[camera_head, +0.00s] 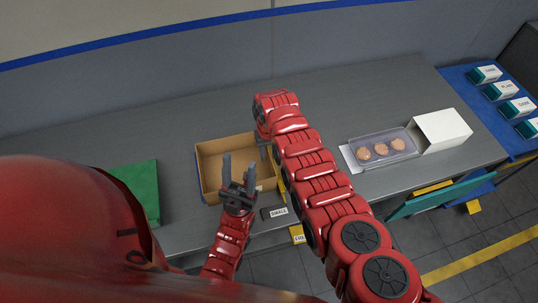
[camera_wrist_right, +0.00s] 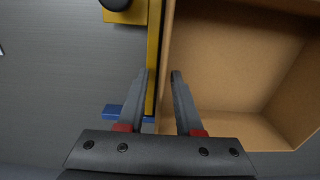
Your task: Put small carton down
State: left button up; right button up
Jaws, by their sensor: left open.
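The small carton (camera_head: 232,188) is an open brown cardboard box near the front of the grey bench in the head view. It looks level; whether its base touches the bench is hidden. My right gripper (camera_head: 266,150) is at its right wall, mostly behind my right arm. In the right wrist view, the right gripper's fingers (camera_wrist_right: 161,76) straddle the wall of the carton (camera_wrist_right: 230,60), one inside and one outside; firm contact is unclear. My left gripper (camera_head: 239,155) is open and empty, its fingers seen over the carton's front part.
A yellow strip (camera_wrist_right: 153,50) runs along the carton's outer wall. A label reading SMALL (camera_head: 279,212) is at the bench front. A clear tray of biscuits (camera_head: 397,148) and a white box (camera_head: 440,130) stand right. A green panel (camera_head: 138,190) lies left. Bench behind the carton is clear.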

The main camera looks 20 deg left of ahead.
jog(key=shift+w+a+r, duration=0.1)
jog(key=shift+r, duration=0.8)
notch_tip(320, 180, up, 6)
jog(key=shift+f+b, duration=0.2)
jog(key=shift+b, duration=0.95)
notch_tip(320, 180, up, 4)
jog(key=shift+f+p, duration=0.1)
jog(key=shift+p, duration=0.55)
jog(key=shift+s, duration=0.2)
